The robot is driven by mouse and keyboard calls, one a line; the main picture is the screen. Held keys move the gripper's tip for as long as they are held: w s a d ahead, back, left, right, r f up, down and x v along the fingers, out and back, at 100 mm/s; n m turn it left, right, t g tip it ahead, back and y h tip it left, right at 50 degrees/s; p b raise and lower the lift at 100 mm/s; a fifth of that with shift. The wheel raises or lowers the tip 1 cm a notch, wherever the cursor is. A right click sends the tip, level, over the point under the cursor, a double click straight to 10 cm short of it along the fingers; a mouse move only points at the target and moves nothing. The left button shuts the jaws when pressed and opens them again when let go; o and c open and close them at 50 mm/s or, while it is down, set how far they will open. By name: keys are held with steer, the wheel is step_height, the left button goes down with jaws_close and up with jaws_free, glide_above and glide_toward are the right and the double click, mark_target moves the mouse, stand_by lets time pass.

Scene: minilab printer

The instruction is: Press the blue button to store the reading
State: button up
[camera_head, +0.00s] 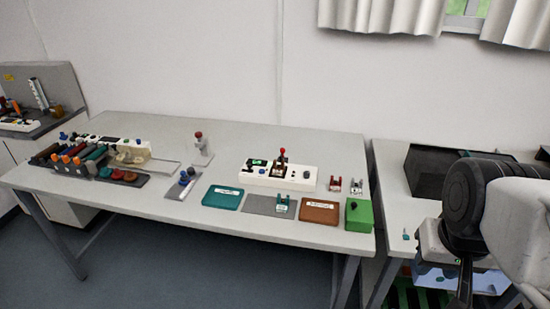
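A white instrument box (292,181) stands right of the middle of the table. A blue round knob or button (185,177) stands on a grey plate left of the box. Another blue knob (63,136) shows at the table's far left. My arm's dark wrist is at the far right, well away from these. My gripper (466,290) points down there, and its fingers are unclear.
A teal tray (223,197), a brown tray (320,211) and a green box (359,214) line the table's front right. Coloured tools in a rack (75,160) crowd the left. A black bin (428,170) stands on the right-hand table.

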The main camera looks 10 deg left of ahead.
jaws_close()
stand_by(1.4)
